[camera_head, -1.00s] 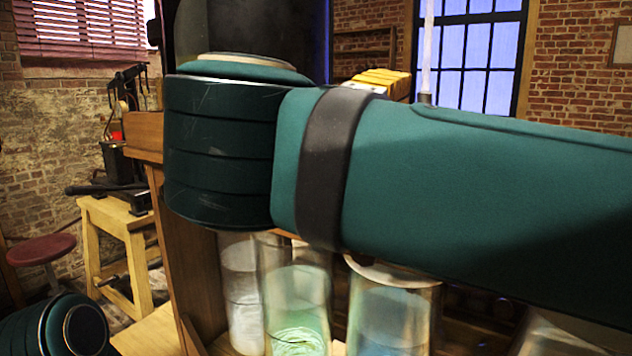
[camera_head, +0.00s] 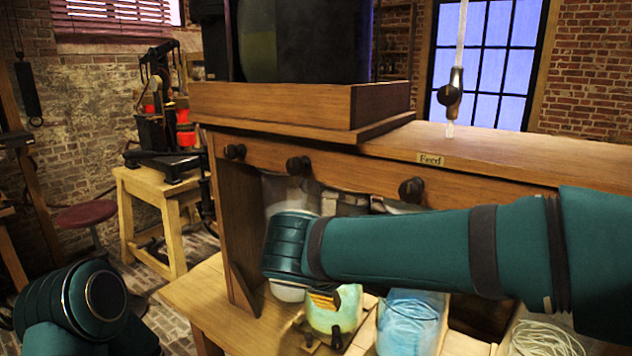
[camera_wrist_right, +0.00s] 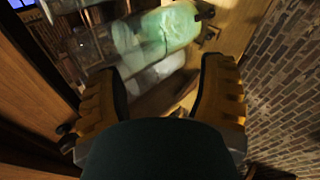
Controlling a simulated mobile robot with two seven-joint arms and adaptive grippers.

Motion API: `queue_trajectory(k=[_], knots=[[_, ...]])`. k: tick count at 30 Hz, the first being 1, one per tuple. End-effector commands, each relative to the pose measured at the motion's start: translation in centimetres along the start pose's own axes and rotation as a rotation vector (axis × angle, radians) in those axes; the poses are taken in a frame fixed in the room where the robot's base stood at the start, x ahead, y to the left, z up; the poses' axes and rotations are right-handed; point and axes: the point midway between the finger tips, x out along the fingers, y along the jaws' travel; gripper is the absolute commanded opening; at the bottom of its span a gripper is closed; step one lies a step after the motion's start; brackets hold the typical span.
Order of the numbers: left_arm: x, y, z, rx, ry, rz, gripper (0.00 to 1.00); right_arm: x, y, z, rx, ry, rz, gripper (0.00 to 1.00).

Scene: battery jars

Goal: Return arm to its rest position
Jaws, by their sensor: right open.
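My right arm reaches in from the right in the head view, across the front of the wooden stand. Its yellow-fingered gripper (camera_head: 325,301) points down by the jars and is partly hidden by my wrist. In the right wrist view, the right gripper (camera_wrist_right: 160,88) is open with nothing held between its fingers. A glass jar with pale green contents (camera_head: 347,312) stands close to this gripper; it also shows in the wrist view (camera_wrist_right: 172,28). A jar with blue contents (camera_head: 410,318) stands to its right. My left arm shows at the lower left; its gripper is out of view.
The wooden stand (camera_head: 480,150) has dark knobs, a "Feed" label (camera_head: 430,159) and a glass tube with a valve (camera_head: 450,95) above. A whitish jar (camera_head: 288,195) is partly hidden behind my arm. A coil of pale cord (camera_head: 545,338) lies lower right. A stool (camera_head: 86,214) stands left.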

Motion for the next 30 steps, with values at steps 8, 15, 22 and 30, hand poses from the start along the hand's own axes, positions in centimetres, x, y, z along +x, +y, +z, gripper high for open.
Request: queue_trajectory(k=[8, 15, 22, 30], knots=[[0.0, -0.1, 0.0, -0.002, 0.000, -0.001, 0.80, 11.4, -16.4, 0.3, 0.163, 0.071, -0.557, 0.70], [0.0, -0.1, 0.0, -0.002, 0.000, -0.001, 0.80, 16.7, -30.2, 2.8, 0.681, 0.049, -0.966, 0.70], [0.0, -0.1, 0.0, -0.002, 0.000, -0.001, 0.80, 20.2, -37.7, 7.4, 1.221, -0.110, -1.006, 0.70], [0.0, -0.1, 0.0, -0.002, 0.000, -0.001, 0.80, 21.4, -40.3, 10.5, 1.429, -0.215, -0.929, 0.70]])
